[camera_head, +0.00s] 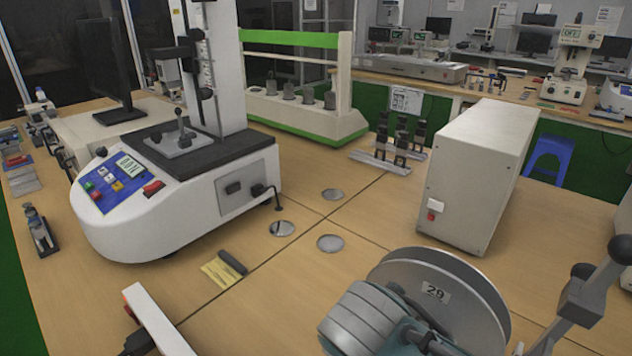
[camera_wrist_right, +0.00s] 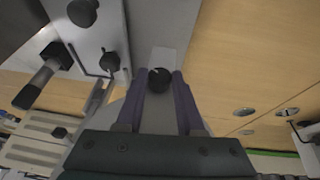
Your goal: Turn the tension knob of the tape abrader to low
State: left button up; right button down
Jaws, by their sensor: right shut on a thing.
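In the right wrist view, a round black knob (camera_wrist_right: 159,82) stands on a narrow pale metal plate. My right gripper (camera_wrist_right: 160,76) has its two purple-grey fingers on either side of the knob and is shut on it. A small pale mark shows on the knob, but I cannot read its setting. In the head view, a machine with a large grey disc (camera_head: 432,290) marked 29 is cut off by the bottom edge; it may be the tape abrader. Neither of my grippers shows in the head view.
More black knobs (camera_wrist_right: 109,62) and a black-handled lever (camera_wrist_right: 38,84) are close to the left of my right gripper. In the head view, a cream box (camera_head: 478,170) stands behind the disc machine. A white tester (camera_head: 150,215) stands left. The middle tabletop is mostly clear.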

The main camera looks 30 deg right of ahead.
jog(key=shift+w+a+f+g+h+b, duration=0.2)
jog(key=shift+g+h+b, duration=0.1)
jog(key=shift+g+b, duration=0.45)
jog(key=g+b, duration=0.1)
jog(key=b, duration=0.2)
jog(key=g+h+b, duration=0.1)
jog(key=b, duration=0.1)
jog(key=n+g+b, duration=0.1)
jog(key=b, duration=0.2)
jog(key=shift+w+f+g+h+b, duration=0.3)
jog(key=shift+g+h+b, duration=0.05)
jog(key=shift+h, duration=0.05)
jog(key=shift+r+n+g+b, duration=0.3)
jog(key=shift+g+b, duration=0.1)
jog(key=shift+b, duration=0.55)
jog(key=c, duration=0.5)
grip_release()
